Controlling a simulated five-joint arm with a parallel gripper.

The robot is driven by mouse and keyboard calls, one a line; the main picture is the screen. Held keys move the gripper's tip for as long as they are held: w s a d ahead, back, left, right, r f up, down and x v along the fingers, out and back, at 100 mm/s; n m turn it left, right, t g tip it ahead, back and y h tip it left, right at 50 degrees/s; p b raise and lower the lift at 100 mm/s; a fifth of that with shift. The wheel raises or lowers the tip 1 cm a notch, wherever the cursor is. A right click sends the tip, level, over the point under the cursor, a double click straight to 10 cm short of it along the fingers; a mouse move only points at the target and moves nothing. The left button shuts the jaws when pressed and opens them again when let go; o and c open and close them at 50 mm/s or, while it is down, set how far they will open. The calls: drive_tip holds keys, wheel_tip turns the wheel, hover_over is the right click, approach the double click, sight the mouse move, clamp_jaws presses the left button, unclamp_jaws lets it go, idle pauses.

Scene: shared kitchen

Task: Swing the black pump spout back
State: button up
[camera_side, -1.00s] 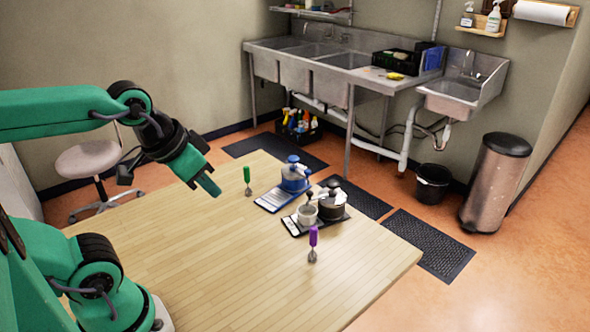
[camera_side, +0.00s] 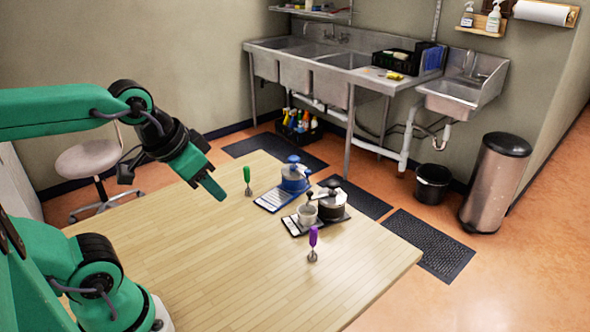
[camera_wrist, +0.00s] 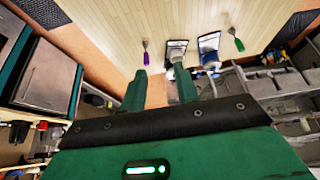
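The black pump jar (camera_side: 332,203) stands on a dark tray (camera_side: 292,226) right of the table's middle. A small pale cup (camera_side: 307,213) with a dark knob stands beside it on the same tray. The exact direction of the black spout is too small to tell. My gripper (camera_side: 218,193) is above the table, left of the tray and apart from everything. In the wrist view its two fingers (camera_wrist: 160,88) stand apart with nothing between them. The dark tray shows beyond the fingers in the wrist view (camera_wrist: 176,44), its lower part partly hidden by a finger.
A blue pump jar (camera_side: 294,178) on a blue tray (camera_side: 272,202) stands just behind. The wooden table (camera_side: 220,270) is clear at the front and left.

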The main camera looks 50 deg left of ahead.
drive_tip(key=shift+o, duration=0.5)
drive_tip(key=shift+w+r, duration=0.25)
drive_tip(key=shift+w, duration=0.3)
drive_tip(key=n+g, duration=0.6)
drive_tip(key=n, duration=0.3)
hover_over(310, 192)
drive_tip(key=shift+a+f, duration=0.1)
drive_tip(key=shift+f, duration=4.1)
drive_tip(key=shift+f, duration=3.9)
